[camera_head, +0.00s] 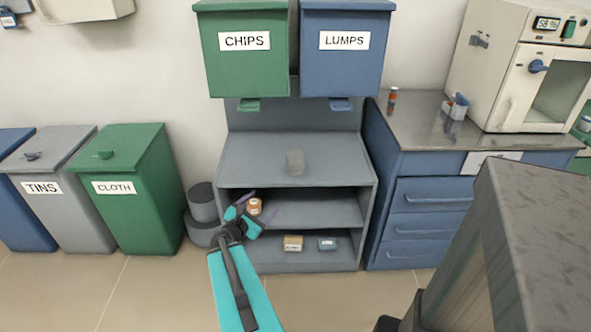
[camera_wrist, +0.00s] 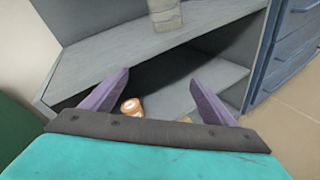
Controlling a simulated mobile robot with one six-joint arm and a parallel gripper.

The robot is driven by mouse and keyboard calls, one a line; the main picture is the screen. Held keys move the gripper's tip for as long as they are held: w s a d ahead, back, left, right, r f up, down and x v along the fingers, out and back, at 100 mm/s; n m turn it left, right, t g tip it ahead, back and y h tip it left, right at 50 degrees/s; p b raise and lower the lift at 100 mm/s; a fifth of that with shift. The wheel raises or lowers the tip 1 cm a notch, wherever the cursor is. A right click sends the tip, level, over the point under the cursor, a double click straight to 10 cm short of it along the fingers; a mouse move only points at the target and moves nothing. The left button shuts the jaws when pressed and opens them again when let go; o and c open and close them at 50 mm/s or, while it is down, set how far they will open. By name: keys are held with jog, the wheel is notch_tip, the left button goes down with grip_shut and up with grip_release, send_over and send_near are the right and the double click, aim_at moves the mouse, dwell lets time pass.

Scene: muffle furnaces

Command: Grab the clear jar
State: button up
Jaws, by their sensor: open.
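The clear jar (camera_head: 295,162) looks grey and see-through and stands upright on the top of the grey shelf unit (camera_head: 250,152). It also shows in the wrist view (camera_wrist: 164,16), at the top edge and partly cut off. My gripper (camera_head: 258,208) is open in front of the unit's upper opening, lower and nearer than the clear jar. In the wrist view its two purple fingers (camera_wrist: 160,77) are spread with nothing held between them. An orange-brown jar with a pale label (camera_head: 255,206) stands on the middle shelf just beyond my fingers; it also shows in the wrist view (camera_wrist: 131,107).
The chips bin (camera_head: 245,70) and lumps bin (camera_head: 346,70) hang above the unit. A blue drawer cabinet (camera_head: 420,235) stands right, the green cloth bin (camera_head: 135,215) left. The unit's top around the jar is clear.

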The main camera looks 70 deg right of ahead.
aim_at(292, 165)
jog(key=s+d+r+n+h+b, duration=0.1)
jog(key=s+d+r+n+h, duration=0.1)
jog(key=s+d+r+n, duration=0.3)
notch_tip(292, 165, up, 3)
jog(key=d, duration=0.3)
jog(key=shift+f+h, duration=0.15)
jog(key=shift+h, duration=0.25)
jog(key=shift+s+d+f+b, duration=0.1)
jog(key=shift+d+f+b, duration=0.2)
jog(key=shift+b, duration=1.45)
jog(key=d+b, duration=0.2)
jog(key=b, duration=0.5)
jog(key=shift+r+b, duration=0.15)
jog(key=shift+b, duration=0.2)
jog(key=d, duration=0.3)
jog(key=shift+r, duration=0.1)
jog(key=shift+d, duration=1.45)
jog(key=shift+d+b, duration=0.5)
jog(key=shift+d, duration=1.15)
jog(key=shift+s+d, duration=0.1)
jog(key=shift+d, duration=0.85)
